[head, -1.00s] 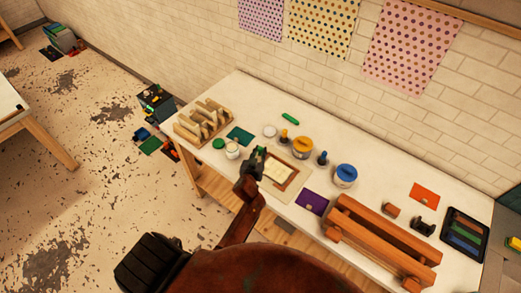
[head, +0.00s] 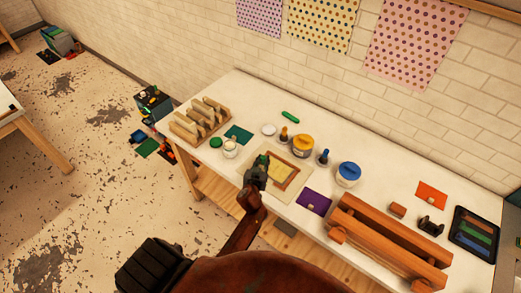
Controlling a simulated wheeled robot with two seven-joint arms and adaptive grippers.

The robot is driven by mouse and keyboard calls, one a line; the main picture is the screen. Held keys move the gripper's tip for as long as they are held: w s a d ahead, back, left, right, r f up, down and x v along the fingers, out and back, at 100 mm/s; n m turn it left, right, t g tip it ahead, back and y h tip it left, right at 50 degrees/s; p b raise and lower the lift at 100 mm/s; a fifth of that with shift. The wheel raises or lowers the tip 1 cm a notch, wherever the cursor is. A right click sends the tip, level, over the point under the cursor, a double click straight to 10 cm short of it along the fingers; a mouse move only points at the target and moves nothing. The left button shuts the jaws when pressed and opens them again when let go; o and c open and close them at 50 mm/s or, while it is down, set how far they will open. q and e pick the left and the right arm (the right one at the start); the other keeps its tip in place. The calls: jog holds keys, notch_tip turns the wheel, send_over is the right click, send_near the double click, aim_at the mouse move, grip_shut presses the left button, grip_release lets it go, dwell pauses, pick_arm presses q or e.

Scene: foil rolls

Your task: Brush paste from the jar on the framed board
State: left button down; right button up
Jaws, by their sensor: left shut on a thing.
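The framed board (head: 294,182) lies flat on the white table, with a brown edge and a pale yellowish inner panel, on a pale sheet. A small open-looking white jar (head: 230,152) stands left of it, with a green lid (head: 215,142) beside it. My left gripper (head: 262,163) is over the left part of the board and covers some of it. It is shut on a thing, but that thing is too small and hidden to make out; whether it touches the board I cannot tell. My right gripper is out of view.
A wooden rack (head: 200,122) is at the left end. Long wooden beams (head: 385,240) lie at the right. A purple card (head: 313,202) lies near the front edge.

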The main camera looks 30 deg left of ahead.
pick_arm(q)
jog(key=shift+s+d, duration=0.1)
jog(key=shift+d, duration=0.7)
jog(key=shift+r, duration=0.15)
jog(key=shift+a, duration=0.35)
jog(key=a, duration=0.3)
jog(key=shift+w+a+f+p, duration=0.15)
jog(key=shift+w+f+p, duration=0.05)
jog(key=shift+w+p, duration=0.1)
notch_tip(320, 180, up, 2)
jog(key=shift+r+p, duration=0.1)
jog(key=shift+p, duration=0.75)
notch_tip(320, 180, up, 6)
jog(key=p, duration=0.5)
jog(key=shift+s+f, duration=0.1)
jog(key=shift+f, duration=0.15)
